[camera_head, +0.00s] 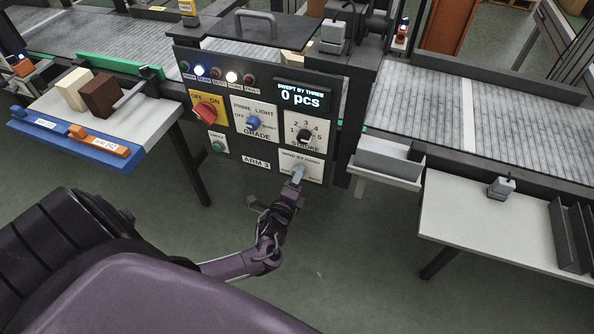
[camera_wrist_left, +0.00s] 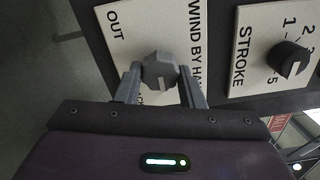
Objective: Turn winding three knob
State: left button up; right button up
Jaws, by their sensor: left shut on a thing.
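The grey winding knob (camera_wrist_left: 160,70) sits on a white plate marked "WIND BY HAND" and "OUT" in the left wrist view. In the head view this plate (camera_head: 312,163) is at the lower right of the dark control panel (camera_head: 235,150). My left gripper (camera_head: 297,178) reaches up to it from below. In the left wrist view its two fingers (camera_wrist_left: 160,84) are on either side of the knob, shut on it. The fingers and wrist hide much of the knob in the head view. My right gripper is not in view.
Just above the plate is the black stroke knob (camera_head: 304,136). Left of it are the blue grade knob (camera_head: 253,123) and red switch (camera_head: 205,111). The display (camera_head: 302,97) reads "0 pcs". A grey tray (camera_head: 390,160) juts out at right. The floor below the panel is clear.

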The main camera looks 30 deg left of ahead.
pick_arm(q)
jog(key=o, duration=1)
jog(key=shift+s, duration=0.1)
jog(key=v, duration=0.7)
jog(key=shift+s, duration=0.3)
jog(key=shift+f, duration=0.1)
jog(key=s+f+n+g+h, duration=0.1)
jog(key=s+f+n+g, duration=0.5)
jog(key=f, duration=0.6)
jog(key=s+f+n+g+h, duration=0.1)
jog(key=s+f+n+g, duration=0.2)
jog(key=s+f, duration=0.75)
jog(key=s+d+f+n+g+h, duration=0.1)
jog(key=s+d+f+n+g, duration=0.2)
jog(key=s+f, duration=0.3)
jog(key=s+d+f+n+g+h, duration=0.1)
jog(key=s+d+f+n+g, duration=0.2)
jog(key=s, duration=1)
notch_tip(320, 180, down, 4)
jog(key=shift+d+r+n+g, duration=0.2)
jog(key=shift+d+n+g, duration=0.2)
jog(key=shift+d+g, duration=0.45)
